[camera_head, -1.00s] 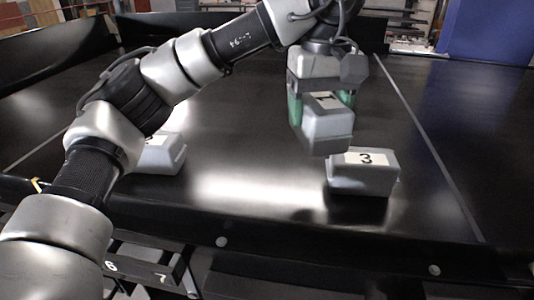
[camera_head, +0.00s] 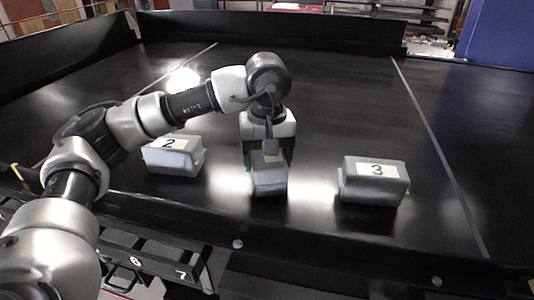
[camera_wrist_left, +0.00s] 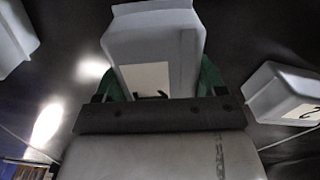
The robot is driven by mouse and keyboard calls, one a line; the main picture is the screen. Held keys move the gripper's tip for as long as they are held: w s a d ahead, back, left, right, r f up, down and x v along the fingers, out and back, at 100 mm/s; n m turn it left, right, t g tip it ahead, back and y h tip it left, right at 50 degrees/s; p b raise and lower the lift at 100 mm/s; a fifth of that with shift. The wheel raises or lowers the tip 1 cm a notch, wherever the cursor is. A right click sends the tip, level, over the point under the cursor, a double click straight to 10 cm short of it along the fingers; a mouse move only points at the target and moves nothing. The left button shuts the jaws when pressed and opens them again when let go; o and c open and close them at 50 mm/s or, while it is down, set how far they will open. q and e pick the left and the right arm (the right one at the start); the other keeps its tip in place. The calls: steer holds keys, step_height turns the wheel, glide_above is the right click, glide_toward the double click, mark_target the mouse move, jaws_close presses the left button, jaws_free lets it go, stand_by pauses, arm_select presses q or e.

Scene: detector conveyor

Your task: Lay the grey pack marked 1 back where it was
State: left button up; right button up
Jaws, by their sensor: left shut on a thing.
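The grey pack marked 1 (camera_head: 268,183) is between the green-padded fingers of my left gripper (camera_head: 268,162), which is shut on it. It is low over the black belt (camera_head: 320,120), between the other two packs; I cannot tell whether it touches the belt. Its label is mostly hidden by the gripper in the head view. In the left wrist view the pack (camera_wrist_left: 155,45) sits squarely in the jaws, its white label partly covered. My right gripper is not in view.
A grey pack marked 2 (camera_head: 173,156) lies to the left, near my forearm. A grey pack marked 3 (camera_head: 373,183) lies to the right, with a gap. Dark slots marked 6 and 7 (camera_head: 155,262) are below the front edge. The belt behind is clear.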

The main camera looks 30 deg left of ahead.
arm_select(q)
steer(key=shift+f, duration=0.3)
steer(key=shift+f, duration=0.15)
steer(key=o, duration=1.2)
